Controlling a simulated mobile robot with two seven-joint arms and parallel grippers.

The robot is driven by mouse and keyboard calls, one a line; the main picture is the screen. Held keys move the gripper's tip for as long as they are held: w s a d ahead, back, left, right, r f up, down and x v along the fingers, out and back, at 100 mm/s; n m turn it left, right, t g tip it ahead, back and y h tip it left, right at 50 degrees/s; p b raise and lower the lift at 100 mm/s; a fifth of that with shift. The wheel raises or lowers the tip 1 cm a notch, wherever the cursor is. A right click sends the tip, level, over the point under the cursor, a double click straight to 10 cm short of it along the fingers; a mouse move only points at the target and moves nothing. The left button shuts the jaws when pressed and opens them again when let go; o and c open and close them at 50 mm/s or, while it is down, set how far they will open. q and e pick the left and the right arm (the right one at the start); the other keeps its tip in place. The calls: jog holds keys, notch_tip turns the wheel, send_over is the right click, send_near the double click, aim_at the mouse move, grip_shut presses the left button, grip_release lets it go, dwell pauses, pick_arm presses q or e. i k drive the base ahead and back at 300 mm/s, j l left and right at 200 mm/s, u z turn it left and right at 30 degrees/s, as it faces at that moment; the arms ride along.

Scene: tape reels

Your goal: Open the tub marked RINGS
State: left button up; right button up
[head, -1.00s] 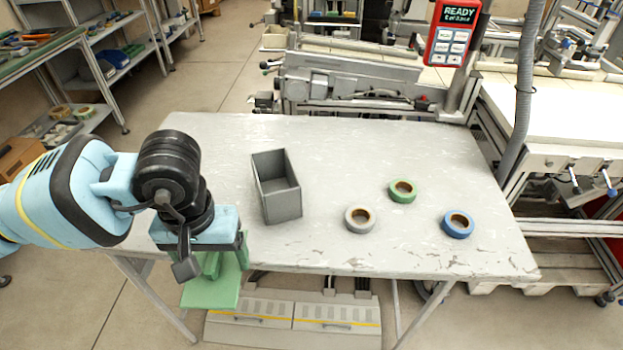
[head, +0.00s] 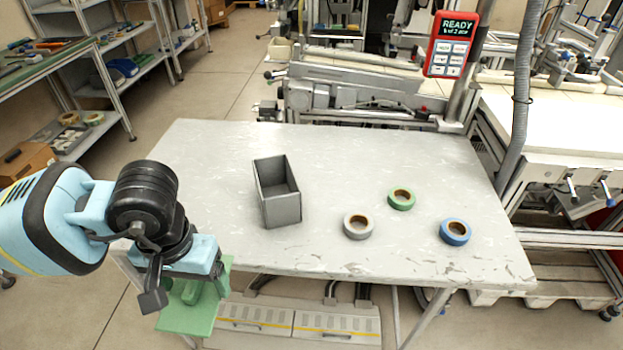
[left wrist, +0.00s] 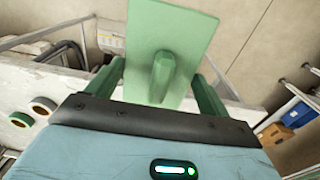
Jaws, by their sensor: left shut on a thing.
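A grey open-topped tub (head: 283,211) stands upright on the table, left of its middle. I can see into it, and no marking is legible on its walls. My left gripper (head: 189,286) is past the table's front left edge, left of and nearer than the tub. It is shut on the raised grip of a flat green lid (head: 188,319). In the left wrist view the lid (left wrist: 192,30) hangs beyond the fingers, with its grip (left wrist: 163,72) between them. The lid is clear of the tub. My right gripper is not in view.
A grey tape reel (head: 358,226), a green reel (head: 401,199) and a blue reel (head: 455,232) lie on the table (head: 350,150) right of the tub. A red panel (head: 452,45) reading READY stands behind. The tabletop's back left is clear.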

aim_at(279, 193)
jog(key=i+l, duration=0.1)
jog(key=l, duration=0.25)
jog(key=i+l, duration=0.15)
jog(key=l, duration=0.15)
jog(key=i+l+z, duration=0.1)
jog(key=i+l, duration=0.25)
jog(key=i, duration=0.15)
